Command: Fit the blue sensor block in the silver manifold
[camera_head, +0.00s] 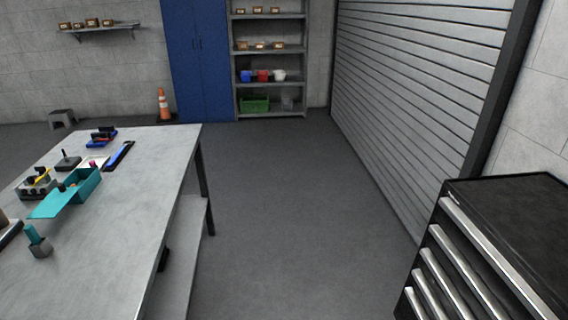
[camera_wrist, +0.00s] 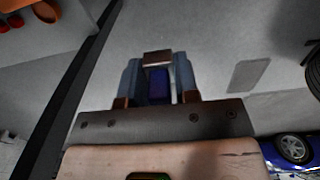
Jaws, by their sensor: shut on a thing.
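My gripper (camera_wrist: 157,70) shows only in the wrist view. Its two fingers are closed on the sides of a dark blue block (camera_wrist: 157,86), which I take to be the sensor block. A brown piece shows at the far end of the block, and I cannot tell what it belongs to. The silver manifold is not clearly identifiable in either view. A grey block with yellow parts (camera_head: 38,185) sits at the left of the workbench in the head view; I cannot tell whether it is the manifold.
The workbench (camera_head: 130,205) carries a teal tray (camera_head: 88,184), a teal-handled tool (camera_head: 38,241) and several small items along its left side; its right part is bare. A black tool chest (camera_head: 515,220) stands at right. A blue wheeled thing (camera_wrist: 292,150) shows in the wrist view.

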